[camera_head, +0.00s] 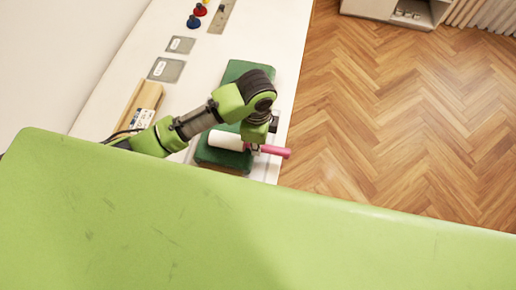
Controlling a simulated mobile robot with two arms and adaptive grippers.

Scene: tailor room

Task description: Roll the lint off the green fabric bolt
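The green fabric bolt (236,69) lies lengthwise on the white table, with its middle hidden by my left arm. The lint roller has a white cylinder (226,140) and a pink handle (276,151). The cylinder lies across the near part of the bolt; whether it touches the cloth I cannot tell. My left gripper (255,147) points down at the joint between cylinder and handle and appears shut on the roller. The handle sticks out to the right of the gripper, near the table's right edge. Any lint is too small to make out. My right gripper is not in view.
The white table (122,77) also bears a wooden tray (130,107), two grey labelled plates (167,69), a ruler-like strip (221,16) and red, blue and yellow spools (194,21). Wooden floor (400,110) is clear to the right. A shelf unit (385,8) stands at the back.

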